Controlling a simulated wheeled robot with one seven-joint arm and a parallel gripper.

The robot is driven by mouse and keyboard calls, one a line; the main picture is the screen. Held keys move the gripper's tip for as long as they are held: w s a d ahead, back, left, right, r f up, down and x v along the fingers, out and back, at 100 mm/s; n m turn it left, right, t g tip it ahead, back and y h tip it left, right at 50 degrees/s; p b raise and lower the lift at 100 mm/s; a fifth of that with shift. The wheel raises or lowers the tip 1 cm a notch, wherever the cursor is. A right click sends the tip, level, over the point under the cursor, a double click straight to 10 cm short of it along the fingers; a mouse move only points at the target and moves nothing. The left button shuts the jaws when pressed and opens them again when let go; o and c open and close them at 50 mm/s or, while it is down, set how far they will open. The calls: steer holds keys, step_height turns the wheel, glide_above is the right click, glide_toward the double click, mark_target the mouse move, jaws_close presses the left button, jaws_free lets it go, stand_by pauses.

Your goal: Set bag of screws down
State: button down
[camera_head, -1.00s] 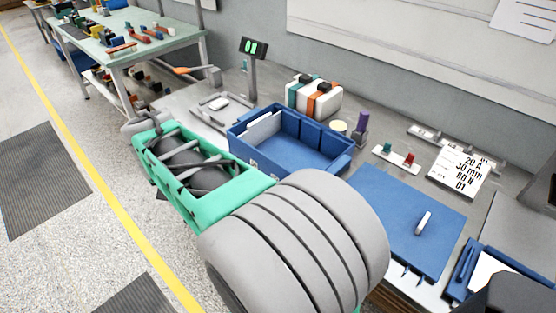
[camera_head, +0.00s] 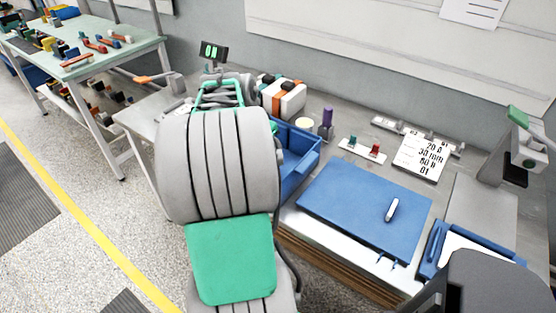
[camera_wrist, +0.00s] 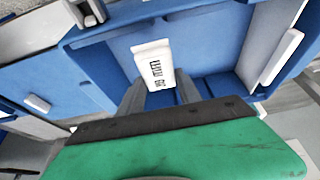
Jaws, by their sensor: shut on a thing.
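In the wrist view my gripper (camera_wrist: 160,82) has its two grey fingers closed on a small white packet with black printing, which I take to be the bag of screws (camera_wrist: 151,60). The packet sticks out past the fingertips, over the inside of the blue bin (camera_wrist: 215,42). I cannot tell whether it touches the bin floor. In the head view my arm hides the gripper and the packet; only the right part of the blue bin (camera_head: 308,160) shows beside the arm.
Behind the bin on the grey bench stand a white and orange device (camera_head: 284,97), a purple bottle (camera_head: 326,123) and a cream disc (camera_head: 304,124). A blue mat (camera_head: 350,212) lies right of the bin. A green display (camera_head: 212,52) stands at the back left.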

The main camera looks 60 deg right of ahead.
glide_above(282, 166)
steer(key=a, duration=0.1)
step_height(282, 166, down, 6)
steer(key=shift+a+f, duration=0.15)
steer(key=shift+f, duration=0.1)
step_height(282, 166, down, 3)
steer(key=shift+r+p, duration=0.2)
steer(key=shift+p, duration=0.2)
steer(key=shift+a, duration=0.1)
steer(key=shift+f, duration=0.1)
steer(key=shift+f, duration=0.15)
steer(key=c, duration=0.8)
jaws_free()
